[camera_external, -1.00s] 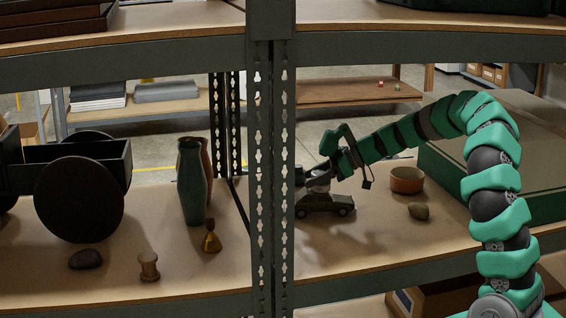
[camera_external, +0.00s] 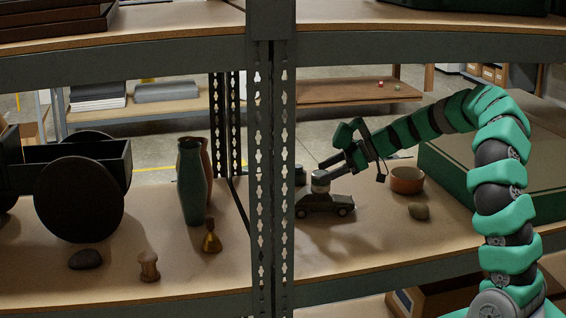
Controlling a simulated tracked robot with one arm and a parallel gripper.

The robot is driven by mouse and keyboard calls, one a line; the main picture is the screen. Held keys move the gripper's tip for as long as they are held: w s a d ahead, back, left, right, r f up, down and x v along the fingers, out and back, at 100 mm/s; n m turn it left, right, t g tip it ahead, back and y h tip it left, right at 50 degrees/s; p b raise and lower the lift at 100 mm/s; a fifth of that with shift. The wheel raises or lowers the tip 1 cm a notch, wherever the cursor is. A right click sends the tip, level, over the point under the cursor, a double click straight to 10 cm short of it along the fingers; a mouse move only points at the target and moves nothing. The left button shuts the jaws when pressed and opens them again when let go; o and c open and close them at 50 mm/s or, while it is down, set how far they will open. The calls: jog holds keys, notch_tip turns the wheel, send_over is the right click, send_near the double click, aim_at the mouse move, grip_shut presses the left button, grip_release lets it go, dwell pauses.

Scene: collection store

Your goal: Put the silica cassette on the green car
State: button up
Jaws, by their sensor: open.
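The green car (camera_external: 326,204) is a small dark toy car on the shelf, just right of the metal upright, which hides its left end. A small round grey piece with a pale top, which looks like the silica cassette (camera_external: 320,185), sits on the car's roof. My gripper (camera_external: 325,169) is open, with its fingers pointing left, just above and right of the cassette. I cannot tell whether a finger still touches it.
The perforated upright (camera_external: 270,180) stands directly left of the car. A dark object (camera_external: 300,175) shows behind it. An orange-brown bowl (camera_external: 406,180) and a stone (camera_external: 418,211) lie to the right, before a large green box (camera_external: 500,175). The shelf front is clear.

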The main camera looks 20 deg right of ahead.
jog(key=p+v, duration=0.1)
jog(key=v, duration=0.7)
jog(key=shift+a, duration=0.1)
